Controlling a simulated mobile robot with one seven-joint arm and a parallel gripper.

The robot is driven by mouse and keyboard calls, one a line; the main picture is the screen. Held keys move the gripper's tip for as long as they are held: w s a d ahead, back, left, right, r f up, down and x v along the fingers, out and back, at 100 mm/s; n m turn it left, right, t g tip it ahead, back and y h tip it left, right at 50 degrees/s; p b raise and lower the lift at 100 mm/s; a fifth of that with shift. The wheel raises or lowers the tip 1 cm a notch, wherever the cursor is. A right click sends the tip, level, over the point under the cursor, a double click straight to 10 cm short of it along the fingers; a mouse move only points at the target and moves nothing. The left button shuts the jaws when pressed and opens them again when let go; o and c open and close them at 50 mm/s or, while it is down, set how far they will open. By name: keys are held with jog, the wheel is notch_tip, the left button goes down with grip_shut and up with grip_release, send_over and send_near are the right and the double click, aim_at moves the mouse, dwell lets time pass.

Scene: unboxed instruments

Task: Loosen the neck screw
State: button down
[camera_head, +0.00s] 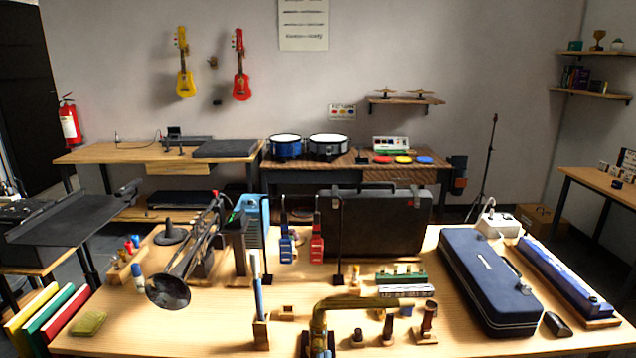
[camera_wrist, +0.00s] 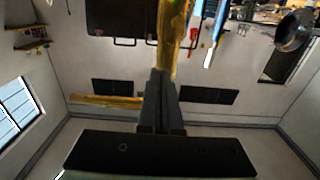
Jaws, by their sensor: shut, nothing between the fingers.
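A curved golden-brass tube, which looks like a saxophone neck (camera_head: 345,302), rises at the near front edge of the wooden table (camera_head: 225,325) in the head view and bends to the right. My gripper (camera_wrist: 162,73) shows in the wrist view with its two dark fingers together and nothing between them. A golden-brass tube (camera_wrist: 174,40) stands just beyond the fingertips there; I cannot tell whether they touch it. The neck screw itself cannot be made out in either view. My gripper cannot be made out in the head view.
A trumpet-like horn (camera_head: 172,288) stands on the left of the table. A navy case (camera_head: 490,285) lies on the right, with a black case (camera_head: 375,225) upright behind. Small wooden stands (camera_head: 428,325) crowd the tube's right side. The front left tabletop is mostly clear.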

jog(key=shift+d+r+b, duration=0.1)
jog(key=shift+b, duration=0.3)
jog(key=shift+s, duration=0.15)
jog(key=s, duration=0.2)
jog(key=s+b, duration=0.1)
jog(key=s, duration=0.2)
jog(key=shift+s+f, duration=0.25)
jog(key=shift+s, duration=0.15)
jog(key=w+a+m+p, duration=0.3)
jog(key=w+m+p, duration=0.3)
jog(key=p, duration=0.4)
jog(key=shift+r, duration=0.35)
